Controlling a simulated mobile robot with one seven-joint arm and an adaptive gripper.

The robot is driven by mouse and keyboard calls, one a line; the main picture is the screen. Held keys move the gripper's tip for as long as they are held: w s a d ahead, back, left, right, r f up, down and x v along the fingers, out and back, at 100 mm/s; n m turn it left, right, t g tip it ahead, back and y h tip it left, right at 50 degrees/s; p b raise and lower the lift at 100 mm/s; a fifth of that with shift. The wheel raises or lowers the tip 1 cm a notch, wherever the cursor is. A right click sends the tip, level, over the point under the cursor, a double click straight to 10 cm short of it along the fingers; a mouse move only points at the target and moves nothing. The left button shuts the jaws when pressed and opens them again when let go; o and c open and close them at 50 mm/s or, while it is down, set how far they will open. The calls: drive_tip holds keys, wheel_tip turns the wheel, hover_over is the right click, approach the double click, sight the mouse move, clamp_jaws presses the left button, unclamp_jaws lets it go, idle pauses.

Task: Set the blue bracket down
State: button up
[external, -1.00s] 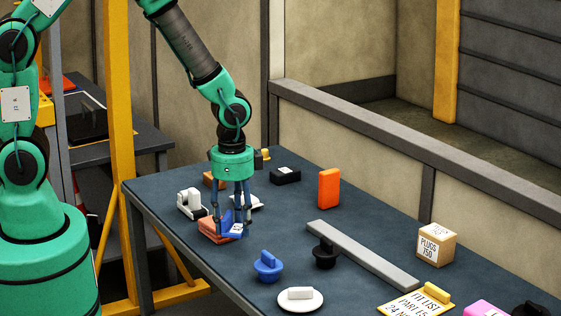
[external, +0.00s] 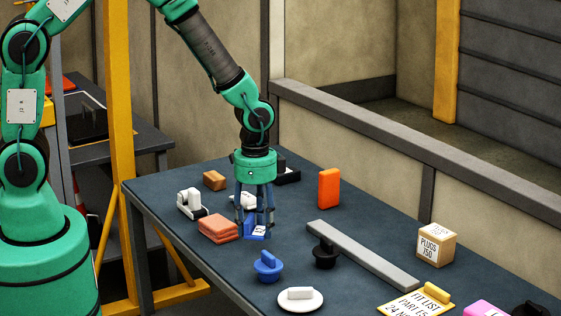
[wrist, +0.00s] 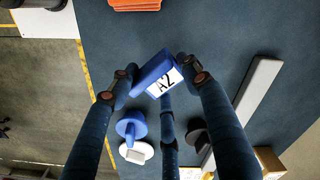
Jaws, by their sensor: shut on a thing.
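The blue bracket (external: 257,232) has a white label, which reads A2 in the wrist view (wrist: 155,76). My gripper (external: 255,228) points down over the table and is shut on the bracket. In the wrist view my gripper's fingers (wrist: 159,74) sit on either side of it, and it looks tilted in the picture. The bracket is at or just above the dark blue table (external: 190,263), right of the salmon stack (external: 218,228). I cannot tell whether it touches the table. The fingers partly hide it in the external view.
A blue knobbed piece (external: 268,266), a white disc (external: 300,300) and a black knobbed piece (external: 325,254) stand nearby in front and to the right. A long grey bar (external: 362,255) lies farther right. White parts (external: 192,203) stand behind the stack. Some bare table lies between them.

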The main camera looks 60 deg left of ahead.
hover_over(297, 245)
drive_tip(key=shift+f+b, duration=0.45)
drive_tip(key=shift+f, duration=0.05)
drive_tip(key=shift+f+b, duration=0.4)
drive_tip(key=shift+f, duration=1.3)
drive_tip(key=shift+f, duration=0.2)
drive_tip(key=o, duration=1.2)
drive_tip(key=shift+r, duration=0.15)
wheel_tip(297, 245, up, 12)
drive_tip(key=p, duration=0.2)
